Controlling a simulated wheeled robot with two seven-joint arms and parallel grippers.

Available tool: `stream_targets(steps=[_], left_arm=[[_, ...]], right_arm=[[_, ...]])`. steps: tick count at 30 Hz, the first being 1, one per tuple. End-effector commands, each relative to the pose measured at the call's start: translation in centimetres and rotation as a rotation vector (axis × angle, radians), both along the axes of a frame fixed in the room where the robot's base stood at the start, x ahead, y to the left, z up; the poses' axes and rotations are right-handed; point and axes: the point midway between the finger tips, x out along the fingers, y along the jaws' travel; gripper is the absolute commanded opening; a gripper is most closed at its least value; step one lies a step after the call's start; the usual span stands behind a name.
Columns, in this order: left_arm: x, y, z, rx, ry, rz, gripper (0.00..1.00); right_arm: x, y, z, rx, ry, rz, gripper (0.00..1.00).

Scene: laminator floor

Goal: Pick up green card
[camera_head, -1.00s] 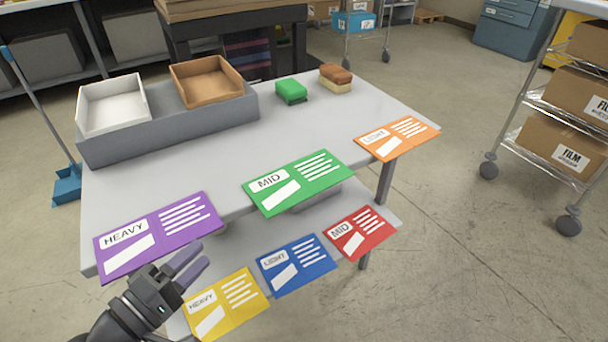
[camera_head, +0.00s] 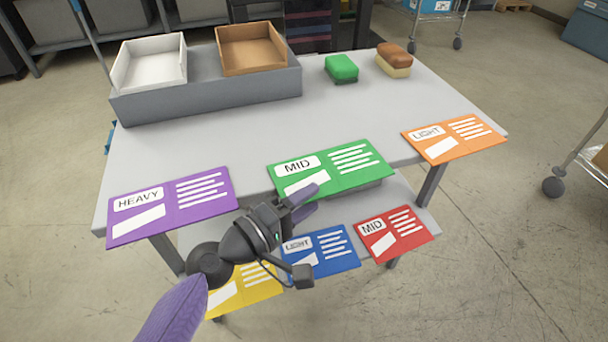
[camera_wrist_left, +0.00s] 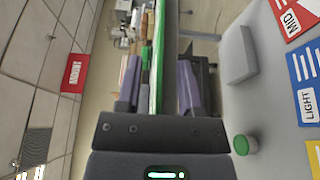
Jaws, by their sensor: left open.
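The green MID card (camera_head: 352,178) lies flat at the table's front edge, with its front part sticking out past the edge. My left gripper (camera_head: 306,203) is open at the card's front edge, and one finger overlaps the card in the head view. In the left wrist view the green card (camera_wrist_left: 158,75) shows edge-on as a thin strip between the two open fingers of my left gripper (camera_wrist_left: 159,85). I cannot tell whether either finger touches it. My right gripper is not in view.
A purple HEAVY card (camera_head: 172,206) and an orange LIGHT card (camera_head: 453,138) flank it on the table (camera_head: 225,140). Yellow (camera_head: 240,290), blue (camera_head: 335,250) and red (camera_head: 393,233) cards lie on the lower shelf. A grey holder (camera_head: 215,98) with two trays and two sponges stand behind.

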Motion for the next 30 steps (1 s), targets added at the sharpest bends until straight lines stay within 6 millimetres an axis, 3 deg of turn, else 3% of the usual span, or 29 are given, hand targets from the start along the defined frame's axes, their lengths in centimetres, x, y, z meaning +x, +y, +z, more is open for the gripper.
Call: stream_targets(steps=[2,9,30], left_arm=[[-0.01,0.03,-0.01,0.0,0.0,0.0,0.47],[-0.03,0.05,-0.02,0.0,0.0,0.0,0.0],[-0.04,0.07,-0.03,0.001,0.001,0.0,0.0]], right_arm=[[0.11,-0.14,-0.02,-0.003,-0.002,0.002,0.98],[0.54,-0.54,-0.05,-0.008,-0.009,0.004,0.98],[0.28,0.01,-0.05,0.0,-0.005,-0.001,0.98]])
